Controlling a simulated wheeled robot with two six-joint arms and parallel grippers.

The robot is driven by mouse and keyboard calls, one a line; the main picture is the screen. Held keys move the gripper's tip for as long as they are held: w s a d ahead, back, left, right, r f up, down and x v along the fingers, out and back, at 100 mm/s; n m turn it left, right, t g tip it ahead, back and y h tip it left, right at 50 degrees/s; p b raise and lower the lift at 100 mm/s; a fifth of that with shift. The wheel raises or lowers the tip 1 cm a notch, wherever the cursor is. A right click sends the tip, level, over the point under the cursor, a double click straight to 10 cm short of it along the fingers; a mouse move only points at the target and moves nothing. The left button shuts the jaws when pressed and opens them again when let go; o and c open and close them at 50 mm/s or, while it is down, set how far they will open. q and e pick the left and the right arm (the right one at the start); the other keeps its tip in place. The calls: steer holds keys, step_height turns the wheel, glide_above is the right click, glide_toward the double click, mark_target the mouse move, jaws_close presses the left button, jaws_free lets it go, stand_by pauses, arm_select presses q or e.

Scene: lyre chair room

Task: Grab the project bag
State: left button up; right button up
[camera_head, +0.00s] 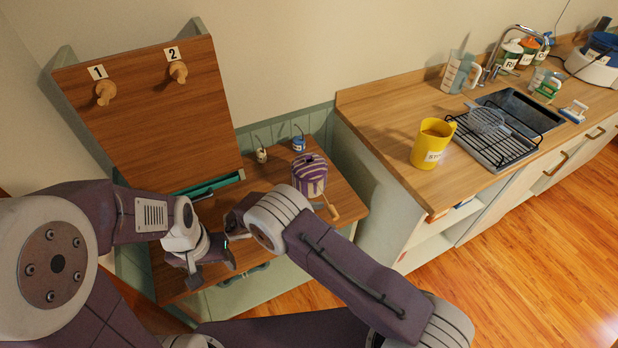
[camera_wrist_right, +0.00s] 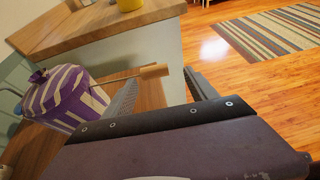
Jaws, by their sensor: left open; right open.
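The project bag (camera_head: 310,178) is purple and white striped with a gathered top. It stands upright on the wooden desk top (camera_head: 262,183), near its right end. In the right wrist view the bag (camera_wrist_right: 62,98) is at the left, outside the fingers and apart from them. My right gripper (camera_wrist_right: 160,84) is open with nothing between its fingers; in the head view its fingers are mostly hidden by my right arm. My left gripper (camera_head: 214,270) is open and empty over the desk's front, left of the bag.
A wooden-handled tool (camera_head: 332,208) lies by the bag, near the desk edge. Two small corded pots (camera_head: 299,143) stand behind. A board with numbered pegs (camera_head: 105,92) rises at the back left. The counter at right holds a yellow mug (camera_head: 431,144) and a dish rack (camera_head: 495,140).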

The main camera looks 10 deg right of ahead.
steer(key=p+x, duration=0.2)
steer(key=x, duration=0.5)
steer(key=shift+w+d+f, duration=0.2)
steer(key=shift+w+d, duration=0.05)
steer(key=shift+w, duration=0.15)
jaws_close()
steer(key=shift+r, duration=0.1)
steer(key=shift+r, duration=0.1)
